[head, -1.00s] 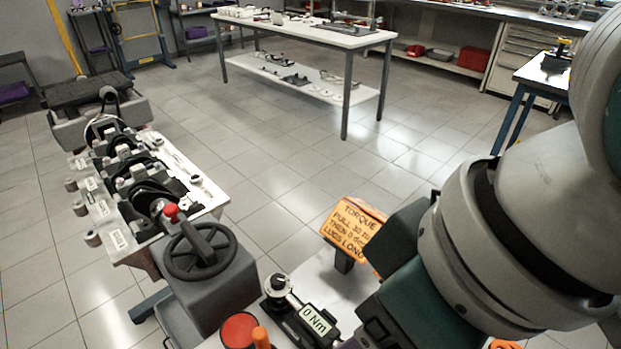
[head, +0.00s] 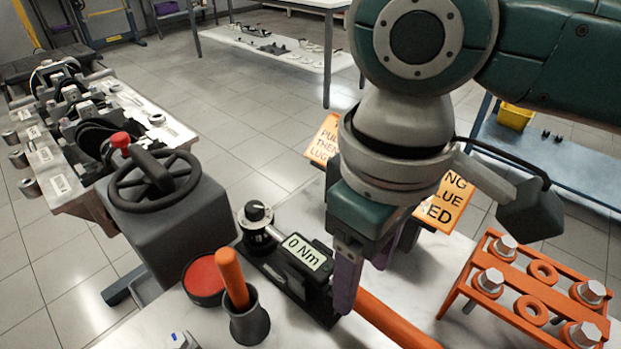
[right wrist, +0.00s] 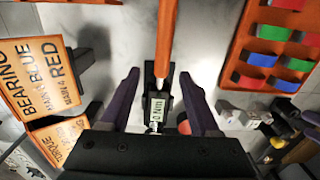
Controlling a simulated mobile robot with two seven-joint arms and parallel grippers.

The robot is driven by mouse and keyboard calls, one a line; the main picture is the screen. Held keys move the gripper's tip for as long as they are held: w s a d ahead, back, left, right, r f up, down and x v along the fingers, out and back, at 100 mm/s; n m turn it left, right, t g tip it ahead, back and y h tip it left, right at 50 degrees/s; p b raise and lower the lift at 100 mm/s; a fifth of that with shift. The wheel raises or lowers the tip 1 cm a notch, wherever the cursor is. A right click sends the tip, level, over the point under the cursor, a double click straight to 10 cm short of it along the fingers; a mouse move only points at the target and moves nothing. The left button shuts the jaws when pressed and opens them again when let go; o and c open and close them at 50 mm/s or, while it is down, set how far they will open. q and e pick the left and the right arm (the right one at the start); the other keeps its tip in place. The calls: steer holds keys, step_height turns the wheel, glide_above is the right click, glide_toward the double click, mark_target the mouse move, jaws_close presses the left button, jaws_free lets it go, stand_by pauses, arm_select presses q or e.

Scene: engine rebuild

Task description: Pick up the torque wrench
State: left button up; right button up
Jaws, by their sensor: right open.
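The torque wrench lies on the white bench top, its orange handle (head: 395,322) running toward the lower right. In line with the handle are a dark body with a "0 Nm" display (head: 307,252) and a round silver and black head. In the right wrist view the orange handle (right wrist: 167,35) and the display (right wrist: 156,110) lie between my finger pads. My right gripper (head: 362,283) is open and points down over the wrench, one finger on each side (right wrist: 159,80). Its arm hides part of the wrench. My left gripper is not in view.
An orange rack (head: 530,290) with bolts and rings stands at the right. Orange signs (head: 447,203) stand behind my gripper. A dark cup (head: 248,320) with an orange-handled tool and a red-topped tin (head: 204,277) sit left of the wrench. A handwheel (head: 155,185) is at the left.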

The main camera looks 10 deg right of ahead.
mark_target(325, 283)
steer(key=f, duration=0.3)
steer(key=shift+a+f+b, duration=0.2)
steer(key=shift+f+b, duration=0.05)
steer(key=shift+b, duration=0.05)
steer(key=shift+c, duration=0.3)
jaws_close()
steer(key=shift+w+r, duration=0.1)
stand_by(0.7)
